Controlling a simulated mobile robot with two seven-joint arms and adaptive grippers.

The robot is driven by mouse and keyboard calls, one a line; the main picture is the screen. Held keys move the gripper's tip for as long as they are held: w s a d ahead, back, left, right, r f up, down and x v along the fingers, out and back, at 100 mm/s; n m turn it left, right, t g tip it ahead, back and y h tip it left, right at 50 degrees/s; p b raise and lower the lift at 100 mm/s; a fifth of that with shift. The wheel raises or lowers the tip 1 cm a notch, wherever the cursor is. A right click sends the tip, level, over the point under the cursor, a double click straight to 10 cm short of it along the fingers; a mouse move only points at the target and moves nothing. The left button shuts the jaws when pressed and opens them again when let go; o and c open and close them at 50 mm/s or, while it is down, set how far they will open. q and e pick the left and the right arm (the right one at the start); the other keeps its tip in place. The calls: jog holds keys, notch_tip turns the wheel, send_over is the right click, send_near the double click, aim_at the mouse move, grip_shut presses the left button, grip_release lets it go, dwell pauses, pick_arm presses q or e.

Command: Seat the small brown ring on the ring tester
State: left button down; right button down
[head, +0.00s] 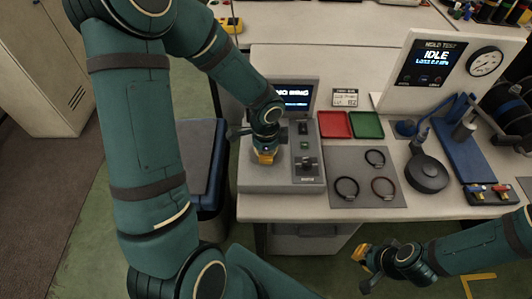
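A brownish-red ring (374,189) lies flat on the grey mat (340,160) right of the tester. My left gripper (265,158) points down over the tester's top, away from that ring. Its fingers hide the spot beneath, and I cannot tell whether it is open or holds anything. My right gripper (364,268) is in front of the bench, below its front edge. Its fingers look spread, with nothing visible between them.
Two black rings, one at the back (375,166) and one at the left (346,197), share the mat. Red (335,125) and green (367,126) trays sit behind it.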

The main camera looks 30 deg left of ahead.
pick_arm(q)
jog(key=shift+f+b, duration=0.55)
jog(key=shift+b, duration=0.05)
dwell(1.5)
jog(key=c, duration=0.5)
grip_release()
jog(key=shift+c, duration=0.2)
jog(key=shift+r+p, duration=2.55)
jog(key=shift+r, duration=0.5)
